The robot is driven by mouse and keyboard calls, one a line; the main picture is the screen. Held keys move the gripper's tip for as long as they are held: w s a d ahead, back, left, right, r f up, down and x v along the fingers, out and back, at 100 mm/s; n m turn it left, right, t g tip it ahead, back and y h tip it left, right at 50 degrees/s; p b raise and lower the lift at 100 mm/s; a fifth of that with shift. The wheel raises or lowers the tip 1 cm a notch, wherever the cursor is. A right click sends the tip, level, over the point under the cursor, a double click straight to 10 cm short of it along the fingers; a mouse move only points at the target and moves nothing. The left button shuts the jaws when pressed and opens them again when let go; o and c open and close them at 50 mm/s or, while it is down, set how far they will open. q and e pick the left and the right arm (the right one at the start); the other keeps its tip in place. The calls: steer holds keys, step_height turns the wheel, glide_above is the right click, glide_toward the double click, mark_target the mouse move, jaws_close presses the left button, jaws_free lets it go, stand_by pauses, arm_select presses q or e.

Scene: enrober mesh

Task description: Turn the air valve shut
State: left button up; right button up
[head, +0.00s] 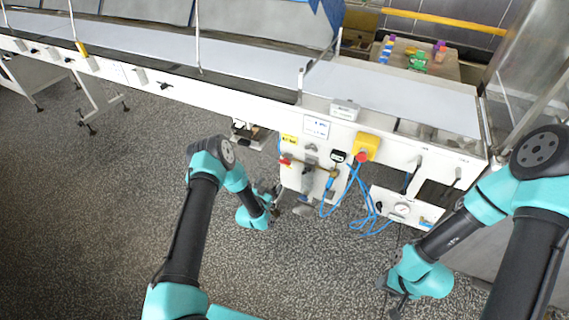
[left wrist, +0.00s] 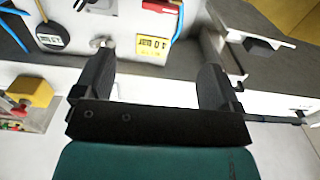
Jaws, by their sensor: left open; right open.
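A brass fitting (head: 334,172) with a blue lever (head: 329,184) sits on the front panel of the white machine and looks like the air valve. The lever hangs steeply down in the head view. In the left wrist view, which is turned about upside down, a blue part (left wrist: 14,14) shows at the top left corner, cut by the edge. My left gripper (head: 276,200) is low beside the panel's left edge, left of the lever. It is open and empty in the wrist view (left wrist: 160,80). My right gripper (head: 394,300) is low in front, dark and small.
A red knob (head: 285,161), a round gauge (head: 338,156) and a yellow box with a red button (head: 366,147) share the panel. Blue hoses (head: 361,200) loop down right of the lever. The floor before the panel is clear.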

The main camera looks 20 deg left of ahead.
mark_target(284, 163)
arm_select(q)
steer(key=w+d, duration=0.1)
steer(key=w, duration=0.9)
steer(key=w+d, duration=0.1)
steer(key=w, duration=0.4)
steer(key=shift+d, duration=0.3)
steer(key=shift+c, duration=0.3)
steer(key=c, duration=0.9)
steer(key=shift+o, duration=0.2)
